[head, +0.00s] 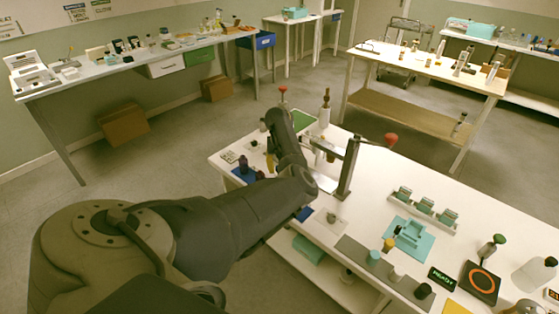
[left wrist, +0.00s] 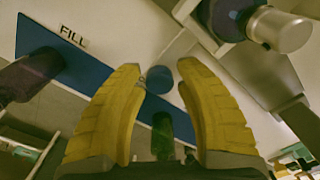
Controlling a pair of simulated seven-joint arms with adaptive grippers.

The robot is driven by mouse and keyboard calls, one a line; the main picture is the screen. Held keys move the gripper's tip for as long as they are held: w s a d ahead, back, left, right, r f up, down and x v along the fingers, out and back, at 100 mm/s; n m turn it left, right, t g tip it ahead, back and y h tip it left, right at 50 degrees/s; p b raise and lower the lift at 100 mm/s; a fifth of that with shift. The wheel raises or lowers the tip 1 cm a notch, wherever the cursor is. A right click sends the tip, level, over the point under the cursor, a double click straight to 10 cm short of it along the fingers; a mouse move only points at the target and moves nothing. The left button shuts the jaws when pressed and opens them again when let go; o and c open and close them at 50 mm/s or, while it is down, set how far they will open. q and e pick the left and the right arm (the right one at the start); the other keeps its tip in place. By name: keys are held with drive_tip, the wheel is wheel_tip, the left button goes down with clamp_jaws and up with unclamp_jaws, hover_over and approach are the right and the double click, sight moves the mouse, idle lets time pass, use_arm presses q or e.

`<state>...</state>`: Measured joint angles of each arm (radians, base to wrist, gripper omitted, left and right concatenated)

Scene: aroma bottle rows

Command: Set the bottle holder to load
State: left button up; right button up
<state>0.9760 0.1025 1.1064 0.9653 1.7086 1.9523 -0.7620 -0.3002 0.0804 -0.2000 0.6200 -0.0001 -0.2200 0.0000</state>
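My left gripper (left wrist: 160,68) has yellow fingers, spread apart, in the left wrist view. A round blue knob-like part (left wrist: 158,80) lies between its fingertips, with no clear contact; whether this is the bottle holder I cannot tell. A dark green cylinder (left wrist: 162,135) shows between the fingers, nearer the palm. A long dark blue strip (left wrist: 75,72) runs below, beside a "FILL" label (left wrist: 74,36). In the head view only a bit of yellow finger (head: 270,162) shows behind my arm, which hides much of the blue strip (head: 305,214). My right gripper is not in view.
A dark upright post with a red-knobbed lever (head: 391,139) stands right of my arm. A grey cylinder (left wrist: 281,30) shows at top right in the wrist view. A teal fixture (head: 410,238) and a row of jars (head: 424,206) stand further right on the white table (head: 480,213).

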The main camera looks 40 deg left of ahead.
use_arm(q)
drive_tip(key=shift+o, duration=1.4)
wheel_tip(320, 180, up, 12)
